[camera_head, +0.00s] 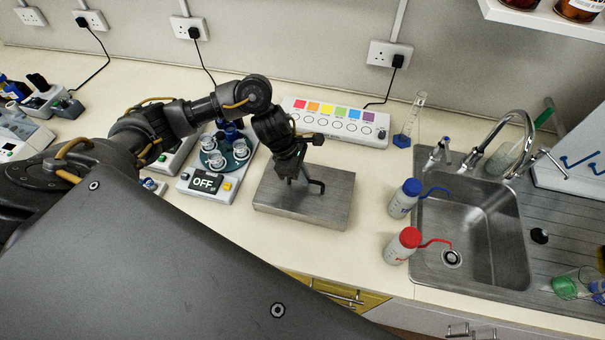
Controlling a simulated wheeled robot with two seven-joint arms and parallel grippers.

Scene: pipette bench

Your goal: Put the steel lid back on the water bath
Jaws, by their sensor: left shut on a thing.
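The steel lid (325,209) shows as a flat, brushed-steel rectangular slab with a dark bent handle (318,185) on top, near the middle of the bench. My left gripper (298,181) reaches down from above and is shut on the handle; its fingertips are partly hidden by the wrist. I cannot tell whether the slab touches the bench or is held just above it. No open water bath can be made out, and I cannot tell whether one is under the slab. My right gripper is not in view.
A white device with an OFF display (203,182) and glass vessels stands left of the lid. A colour-marked white strip unit (335,122) lies behind. Blue-capped (404,199) and red-capped (403,246) bottles stand right, before the sink (480,240). Bench between lid and bottles is clear.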

